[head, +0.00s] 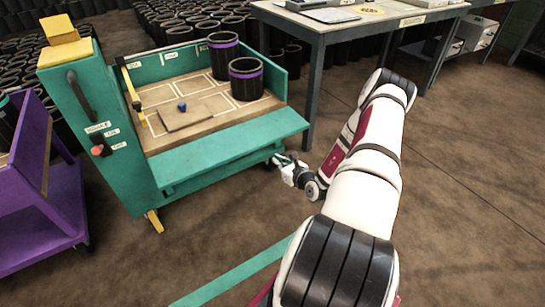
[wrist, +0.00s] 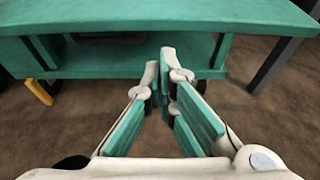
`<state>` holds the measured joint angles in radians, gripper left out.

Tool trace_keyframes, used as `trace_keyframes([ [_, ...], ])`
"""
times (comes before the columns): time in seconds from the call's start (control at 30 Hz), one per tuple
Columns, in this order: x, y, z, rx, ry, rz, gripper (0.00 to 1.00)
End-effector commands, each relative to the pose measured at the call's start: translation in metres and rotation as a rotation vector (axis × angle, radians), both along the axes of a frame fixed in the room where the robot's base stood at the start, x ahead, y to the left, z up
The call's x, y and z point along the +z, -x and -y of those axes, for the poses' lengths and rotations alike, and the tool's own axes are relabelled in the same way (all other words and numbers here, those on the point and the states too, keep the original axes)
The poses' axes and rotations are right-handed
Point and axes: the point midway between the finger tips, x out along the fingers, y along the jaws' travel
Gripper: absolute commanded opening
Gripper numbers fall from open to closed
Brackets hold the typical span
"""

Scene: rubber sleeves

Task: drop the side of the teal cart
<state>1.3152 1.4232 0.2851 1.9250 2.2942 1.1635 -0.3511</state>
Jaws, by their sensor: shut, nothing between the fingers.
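The teal cart (head: 118,140) stands at the left in the head view, its tray open to view. Its near side (head: 235,150) is folded outward along the tray's front edge and no wall stands there; its exact slope is hard to tell. The far wall is upright. The same side crosses the top of the wrist view (wrist: 160,14). My gripper (head: 279,160) is beside the right end of this side, low and just in front of it. In the wrist view my gripper (wrist: 161,65) is shut and empty, with its tips below the panel's edge; contact is unclear.
Two black sleeves with purple bands (head: 245,80) stand in the tray, near a small blue knob (head: 182,106). A purple cart (head: 35,190) is at the left. A grey table (head: 318,45) stands behind. A teal stripe (head: 235,272) marks the open brown floor.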

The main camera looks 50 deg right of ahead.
Motion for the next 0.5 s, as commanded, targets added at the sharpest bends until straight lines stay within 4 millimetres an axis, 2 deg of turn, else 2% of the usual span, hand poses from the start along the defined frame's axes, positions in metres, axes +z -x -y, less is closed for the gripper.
trace_keyframes([
  [0.2, 0.0068, 0.0132, -0.0035, -0.001, -0.001, 0.0, 0.0],
  [0.5, 0.0118, 0.0105, -0.0051, 0.013, 0.008, 0.004, 0.0],
])
